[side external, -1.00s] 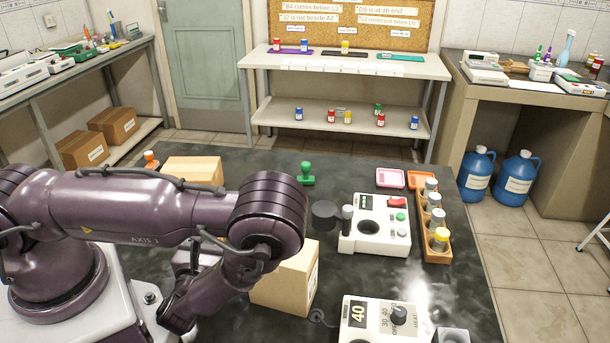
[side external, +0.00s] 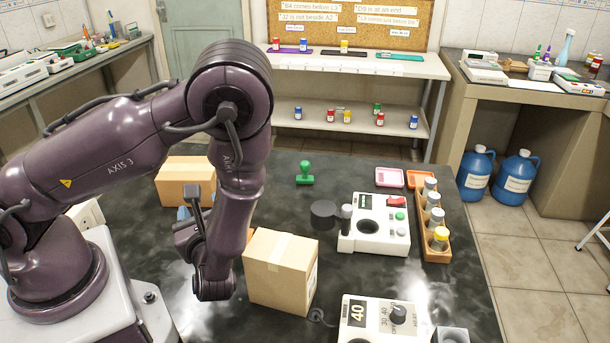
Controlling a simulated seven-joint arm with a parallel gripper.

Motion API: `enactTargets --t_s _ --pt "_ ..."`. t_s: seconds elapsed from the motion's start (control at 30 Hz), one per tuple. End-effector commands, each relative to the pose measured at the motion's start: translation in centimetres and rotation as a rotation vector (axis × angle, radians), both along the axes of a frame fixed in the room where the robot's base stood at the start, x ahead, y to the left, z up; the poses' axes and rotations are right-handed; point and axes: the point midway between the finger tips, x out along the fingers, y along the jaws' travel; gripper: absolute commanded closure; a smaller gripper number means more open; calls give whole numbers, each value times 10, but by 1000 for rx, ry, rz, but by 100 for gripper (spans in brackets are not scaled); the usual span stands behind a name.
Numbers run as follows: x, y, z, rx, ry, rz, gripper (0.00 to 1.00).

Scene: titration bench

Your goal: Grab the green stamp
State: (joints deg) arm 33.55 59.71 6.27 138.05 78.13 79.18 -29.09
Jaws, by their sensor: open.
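The green stamp (side external: 305,174) stands upright on the dark bench top, toward the back, with its round handle up and clear space around it. My gripper (side external: 186,226) is low over the left part of the bench, well to the left and nearer the camera than the stamp. It is open; its fingers are mostly hidden behind my wrist, and I see nothing held in it. A small blue patch shows beside it; I cannot tell what it belongs to.
A cardboard box (side external: 281,272) stands just right of my wrist, another box (side external: 185,181) behind my gripper. Right of the stamp are a black round piece (side external: 323,214), a white instrument (side external: 374,224), a pink tray (side external: 389,177) and a wooden vial rack (side external: 436,245). A dial heater (side external: 382,322) is in front.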

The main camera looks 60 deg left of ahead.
Motion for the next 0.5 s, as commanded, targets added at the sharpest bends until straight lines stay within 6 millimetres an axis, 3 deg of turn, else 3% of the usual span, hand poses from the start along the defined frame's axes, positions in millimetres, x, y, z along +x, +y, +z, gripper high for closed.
enactTargets --t_s 0.17,0.23,0.5 --pt "-2 2 17 -84 -79 138 44" --pt "6 6 21 -131 -129 194 44" --pt "98 61 40 -267 -359 242 44"
